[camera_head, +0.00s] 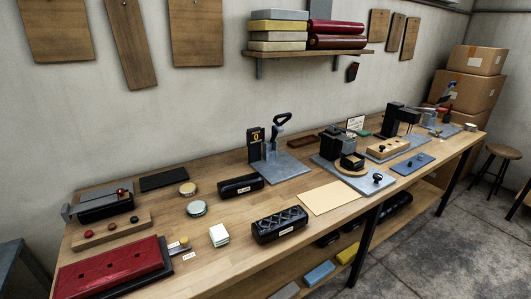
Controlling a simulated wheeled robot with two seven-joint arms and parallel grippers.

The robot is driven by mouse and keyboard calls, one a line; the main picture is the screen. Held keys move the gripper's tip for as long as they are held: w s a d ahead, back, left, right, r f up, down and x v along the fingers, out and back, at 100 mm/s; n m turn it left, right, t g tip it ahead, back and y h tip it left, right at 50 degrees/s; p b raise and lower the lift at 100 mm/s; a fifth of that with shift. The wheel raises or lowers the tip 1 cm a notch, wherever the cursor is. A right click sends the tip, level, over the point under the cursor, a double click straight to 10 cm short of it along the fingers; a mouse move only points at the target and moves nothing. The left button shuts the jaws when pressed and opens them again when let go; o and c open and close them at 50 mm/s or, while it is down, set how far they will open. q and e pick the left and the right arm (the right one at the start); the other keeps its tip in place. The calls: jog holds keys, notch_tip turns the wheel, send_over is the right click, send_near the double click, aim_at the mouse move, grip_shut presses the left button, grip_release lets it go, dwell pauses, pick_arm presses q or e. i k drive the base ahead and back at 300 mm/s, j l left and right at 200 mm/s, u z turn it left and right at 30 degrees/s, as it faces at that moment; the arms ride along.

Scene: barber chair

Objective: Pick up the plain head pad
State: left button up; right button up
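A plain black head pad (241,184) lies on the wooden workbench (150,220), left of centre. It is a smooth padded block with a small pale label on its front, too small to read surely. A second black pad (280,223) with a diamond-quilted surface and a pale label lies nearer the front edge, below and right of the plain one. The two pads are apart. Neither of my grippers shows in the head view.
A grey-based press (284,165) stands right behind the plain pad. Round tins (196,208), a white stack (219,235) and a red tufted panel (110,268) lie to the left. A tan sheet (330,197) lies right. Bare wood separates the two pads.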

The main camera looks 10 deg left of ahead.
aim_at(247, 184)
jog(key=i+l, duration=0.1)
jog(key=l, duration=0.7)
jog(key=i+l, duration=0.15)
jog(key=l, duration=0.25)
